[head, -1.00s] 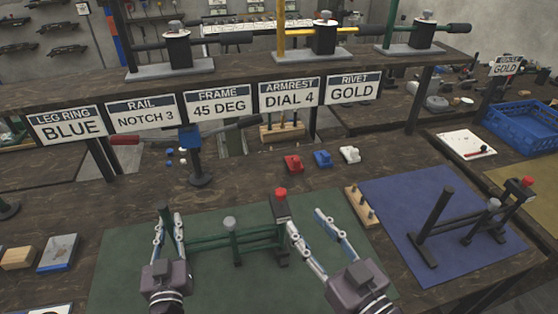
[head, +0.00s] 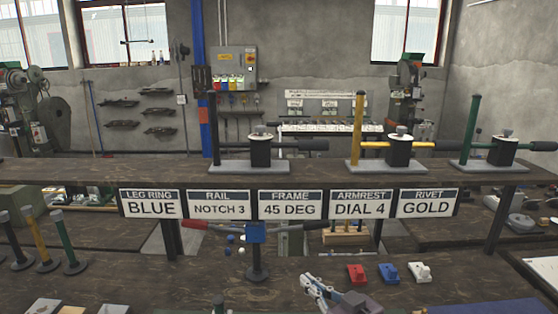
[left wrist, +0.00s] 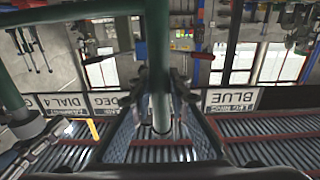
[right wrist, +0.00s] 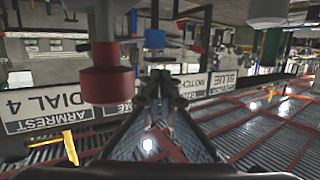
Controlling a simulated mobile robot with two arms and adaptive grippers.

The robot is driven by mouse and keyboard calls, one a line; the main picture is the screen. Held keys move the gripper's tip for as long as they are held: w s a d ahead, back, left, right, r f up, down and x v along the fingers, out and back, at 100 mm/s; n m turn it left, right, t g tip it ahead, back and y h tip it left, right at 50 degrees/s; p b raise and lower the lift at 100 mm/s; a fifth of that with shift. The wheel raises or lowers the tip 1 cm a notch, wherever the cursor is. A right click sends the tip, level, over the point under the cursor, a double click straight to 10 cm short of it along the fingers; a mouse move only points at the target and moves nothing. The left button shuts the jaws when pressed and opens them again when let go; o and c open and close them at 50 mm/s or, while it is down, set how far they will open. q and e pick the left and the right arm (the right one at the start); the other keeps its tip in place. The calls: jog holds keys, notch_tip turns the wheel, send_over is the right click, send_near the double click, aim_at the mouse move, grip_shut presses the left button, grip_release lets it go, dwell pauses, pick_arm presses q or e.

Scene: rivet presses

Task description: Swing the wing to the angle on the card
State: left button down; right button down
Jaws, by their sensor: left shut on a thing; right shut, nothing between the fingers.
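The FRAME card (head: 290,204) reads 45 DEG, in the row of signs under the shelf in the head view. The green frame is mostly below the head view. A green tube (left wrist: 159,65) stands between the fingers of my left gripper (left wrist: 160,112) in the left wrist view; the gripper is shut on it. I cannot tell the wing's angle. My right gripper (head: 318,285) is shut and empty above the bench in the head view. Its closed tips (right wrist: 160,88) show in the right wrist view, with a red knob (right wrist: 106,84) close beside them.
A blue post stand (head: 256,250) with a red-handled bar stands behind. Red (head: 357,274), blue (head: 389,273) and white (head: 420,272) blocks sit right of my right gripper. Dark, yellow and green posts (head: 42,248) stand at left. The shelf above (head: 330,180) carries three frame samples.

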jog(key=a+f+n+g, duration=0.1)
jog(key=a+n+g, duration=0.4)
jog(key=a+g, duration=0.55)
jog(key=s+d+r+n+g+h, duration=0.1)
jog(key=s+d+r+g+h, duration=0.15)
jog(key=d+r+h, duration=0.2)
notch_tip(320, 180, down, 10)
jog(key=shift+t+h, duration=0.3)
jog(key=shift+h, duration=0.05)
jog(key=shift+s, duration=0.2)
dwell(1.2)
jog(key=shift+s+a, duration=0.1)
jog(key=shift+s, duration=1.45)
jog(key=shift+s, duration=0.9)
jog(key=shift+a, duration=0.1)
